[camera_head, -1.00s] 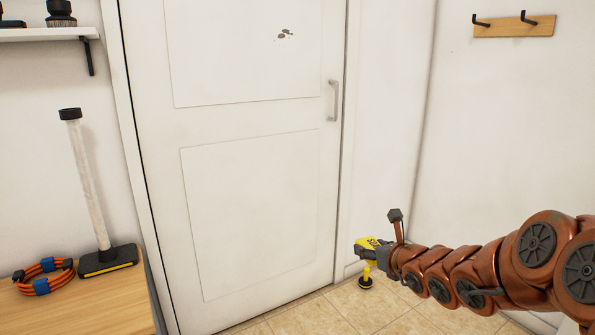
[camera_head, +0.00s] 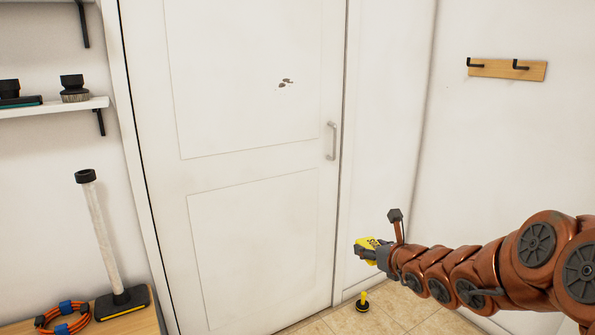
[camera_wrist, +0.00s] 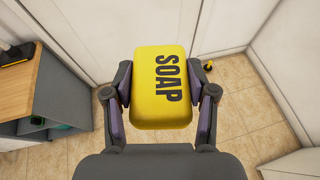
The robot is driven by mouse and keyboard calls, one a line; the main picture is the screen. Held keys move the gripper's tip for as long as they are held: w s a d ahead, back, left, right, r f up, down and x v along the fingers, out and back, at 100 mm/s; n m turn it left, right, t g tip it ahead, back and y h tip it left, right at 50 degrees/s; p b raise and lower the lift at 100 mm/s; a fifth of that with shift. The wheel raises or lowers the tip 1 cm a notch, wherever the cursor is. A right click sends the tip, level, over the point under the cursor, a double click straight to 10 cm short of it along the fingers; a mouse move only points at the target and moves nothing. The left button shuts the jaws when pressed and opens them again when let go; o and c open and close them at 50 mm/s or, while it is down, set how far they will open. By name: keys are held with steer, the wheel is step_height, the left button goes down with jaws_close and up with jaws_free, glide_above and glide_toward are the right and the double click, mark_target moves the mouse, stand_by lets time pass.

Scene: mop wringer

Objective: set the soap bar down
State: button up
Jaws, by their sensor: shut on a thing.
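The yellow soap bar (camera_wrist: 161,88), with SOAP printed in dark letters, is between the two fingers of my gripper (camera_wrist: 160,100) in the wrist view. The fingers press on its left and right sides. In the head view my gripper (camera_head: 372,254) holds the soap bar (camera_head: 365,246) in the air in front of the wall right of the door. Tiled floor (camera_wrist: 236,100) shows below the bar in the wrist view, and no surface touches it.
A wooden-topped cabinet (camera_wrist: 22,82) stands at the left in the wrist view. In the head view its top bears a mop-like tool (camera_head: 105,240) and an orange cable coil (camera_head: 62,318). A white door (camera_head: 250,150) is ahead. A small yellow-and-black object (camera_head: 362,302) stands on the floor.

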mark_target(372, 245)
step_height(372, 245, up, 11)
steer(key=p, duration=0.9)
steer(key=shift+p, duration=0.3)
